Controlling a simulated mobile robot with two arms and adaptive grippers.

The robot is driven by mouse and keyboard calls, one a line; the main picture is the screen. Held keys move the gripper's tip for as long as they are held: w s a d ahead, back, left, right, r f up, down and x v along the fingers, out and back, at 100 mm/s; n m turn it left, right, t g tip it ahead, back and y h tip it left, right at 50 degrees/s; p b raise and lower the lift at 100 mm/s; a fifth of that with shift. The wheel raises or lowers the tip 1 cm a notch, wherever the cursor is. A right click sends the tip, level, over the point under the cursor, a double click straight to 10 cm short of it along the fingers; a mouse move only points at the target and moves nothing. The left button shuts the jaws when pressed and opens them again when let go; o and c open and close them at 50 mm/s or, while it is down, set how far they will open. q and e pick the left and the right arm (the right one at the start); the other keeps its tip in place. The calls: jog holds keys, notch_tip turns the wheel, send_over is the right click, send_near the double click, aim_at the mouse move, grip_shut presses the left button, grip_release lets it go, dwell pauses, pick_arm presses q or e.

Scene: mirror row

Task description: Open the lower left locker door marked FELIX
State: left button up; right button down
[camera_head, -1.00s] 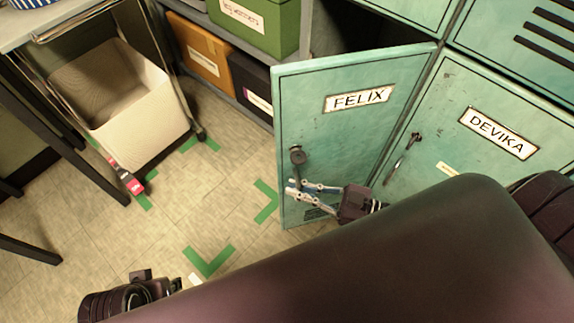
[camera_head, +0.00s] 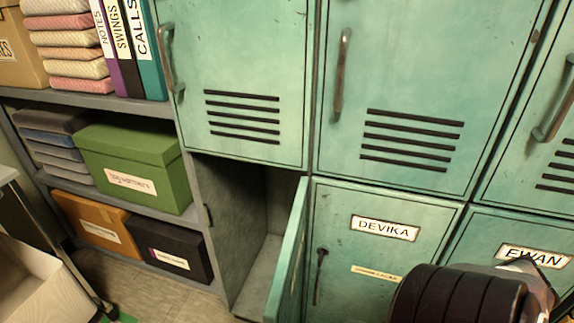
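The lower left locker door (camera_head: 291,262) stands open, swung out from its right side next to the DEVIKA door. I see it nearly edge-on, so its name label and handle do not show in this view. The open lower left locker (camera_head: 232,205) shows its grey side wall and floor. The part of it that I can see looks empty. Neither of my grippers is in view. A dark part of my own arm (camera_head: 455,298) shows at the bottom right, in front of the lower lockers.
The shut DEVIKA door (camera_head: 340,245) is right of the open door, with the EWAN door (camera_head: 520,240) beyond. Shelves with a green box (camera_head: 135,165), an orange box (camera_head: 95,222) and a black box (camera_head: 165,250) stand left. A pale bin (camera_head: 35,285) is at lower left.

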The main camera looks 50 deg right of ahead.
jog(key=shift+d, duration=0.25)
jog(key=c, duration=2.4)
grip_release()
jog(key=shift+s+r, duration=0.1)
